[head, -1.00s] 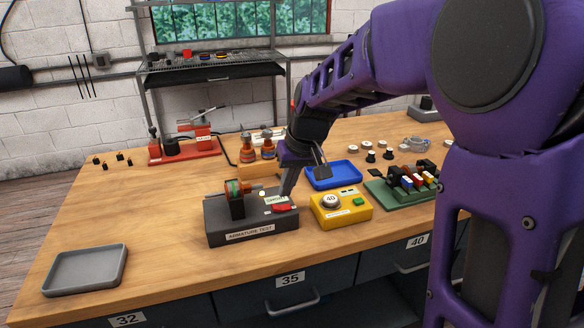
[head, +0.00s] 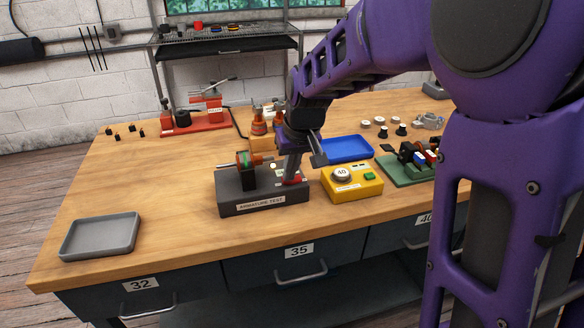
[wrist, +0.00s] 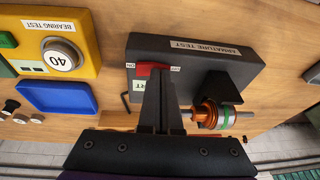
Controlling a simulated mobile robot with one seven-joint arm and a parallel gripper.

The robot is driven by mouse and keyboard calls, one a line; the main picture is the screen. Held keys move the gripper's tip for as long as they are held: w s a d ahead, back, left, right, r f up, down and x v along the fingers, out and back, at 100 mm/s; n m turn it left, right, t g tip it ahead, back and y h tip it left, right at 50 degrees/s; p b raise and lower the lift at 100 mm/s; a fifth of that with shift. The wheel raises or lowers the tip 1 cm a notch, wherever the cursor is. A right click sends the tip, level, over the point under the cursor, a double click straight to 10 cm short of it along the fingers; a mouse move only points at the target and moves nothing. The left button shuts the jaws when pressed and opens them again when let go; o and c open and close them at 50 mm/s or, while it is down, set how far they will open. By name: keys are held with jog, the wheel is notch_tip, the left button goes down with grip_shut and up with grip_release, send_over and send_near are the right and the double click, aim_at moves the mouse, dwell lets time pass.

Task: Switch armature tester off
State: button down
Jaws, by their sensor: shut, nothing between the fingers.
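The armature tester (head: 232,205) is a dark grey box labelled ARMATURE TEST near the front of the bench. It also shows in the wrist view (wrist: 225,65). Its red rocker switch (wrist: 146,69) has small labels at both ends; the switch's tilt cannot be told. An armature with a copper and green body (wrist: 212,115) rests on the tester's stand. My gripper (head: 290,181) is shut and empty, pointing down at the switch. In the wrist view its fingertips (wrist: 160,74) are at the switch and cover part of it; contact cannot be told.
A yellow bearing tester (head: 352,188) stands close to the right, with a blue tray (head: 346,150) behind it. A green fixture (head: 404,172) is further right. A grey tray (head: 100,236) lies at the front left, with bare bench around it.

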jog(key=shift+s+a+f+h, duration=0.1)
jog(key=shift+a+f+h, duration=0.05)
jog(key=shift+a+h, duration=0.15)
jog(key=shift+d, duration=0.25)
jog(key=shift+w+d, duration=0.25)
jog(key=shift+d, duration=0.45)
jog(key=r+p, duration=0.1)
jog(key=d+r+p, duration=0.1)
jog(key=r, duration=0.1)
jog(key=r+p, duration=0.1)
jog(key=shift+w+d+r+p, duration=0.15)
jog(key=shift+w+p, duration=0.1)
jog(key=shift+p, duration=0.15)
jog(key=d+v, duration=0.1)
jog(key=v, duration=0.8)
jog(key=shift+p, duration=0.35)
jog(key=shift+s+d+r, duration=0.1)
jog(key=shift+d+r, duration=0.05)
jog(key=shift+r, duration=0.05)
